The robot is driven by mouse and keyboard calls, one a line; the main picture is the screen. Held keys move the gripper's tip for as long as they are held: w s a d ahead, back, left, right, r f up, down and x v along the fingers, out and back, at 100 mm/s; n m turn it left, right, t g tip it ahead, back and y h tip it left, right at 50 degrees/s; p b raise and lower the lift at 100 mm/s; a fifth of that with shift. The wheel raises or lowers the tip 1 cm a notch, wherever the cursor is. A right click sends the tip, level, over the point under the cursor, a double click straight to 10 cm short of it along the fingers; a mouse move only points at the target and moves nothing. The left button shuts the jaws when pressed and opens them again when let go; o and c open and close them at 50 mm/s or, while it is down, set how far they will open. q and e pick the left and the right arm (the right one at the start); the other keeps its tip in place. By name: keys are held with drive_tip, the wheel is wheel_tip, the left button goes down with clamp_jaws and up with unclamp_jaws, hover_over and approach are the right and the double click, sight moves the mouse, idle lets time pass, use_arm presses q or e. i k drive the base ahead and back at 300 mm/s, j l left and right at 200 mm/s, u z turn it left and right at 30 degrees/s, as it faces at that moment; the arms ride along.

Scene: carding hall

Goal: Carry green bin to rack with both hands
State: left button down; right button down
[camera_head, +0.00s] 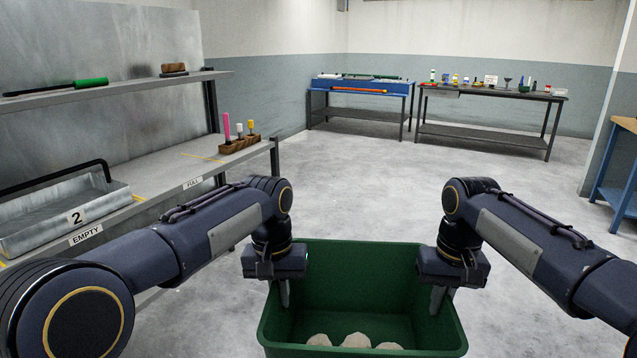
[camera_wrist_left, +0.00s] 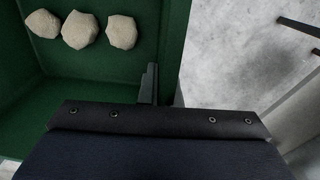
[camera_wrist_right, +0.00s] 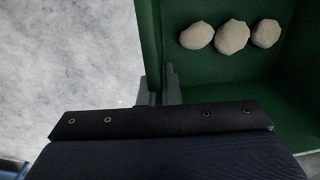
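The green bin (camera_head: 360,268) is upright at the bottom of the head view, with three pale lumps (camera_head: 355,340) on its floor. My left gripper (camera_head: 284,290) is at the bin's left wall, and my right gripper (camera_head: 438,298) is at its right wall. Each is shut on a wall, one finger inside; the right wrist view shows fingers on both sides of the wall (camera_wrist_right: 160,88). The bin's underside is hidden, so I cannot tell whether it is off the floor. The grey rack (camera_head: 150,205) stands at the left, with FULL and EMPTY labels on its lower shelf.
The lower shelf holds a metal tray (camera_head: 70,212) marked 2 at the EMPTY label and a wooden block with coloured pieces (camera_head: 239,144) at its far end. A blue table (camera_head: 360,88) and a grey bench (camera_head: 490,95) stand far back. The middle floor is clear.

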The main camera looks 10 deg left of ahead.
sight(166, 173)
drive_tip(key=i, duration=1.5)
drive_tip(key=i+u, duration=0.2)
drive_tip(key=u, duration=0.15)
drive_tip(key=i+l+u, duration=0.1)
drive_tip(key=u, duration=0.25)
drive_tip(key=i+l+u, duration=0.15)
drive_tip(key=u, duration=0.15)
drive_tip(key=i, duration=0.1)
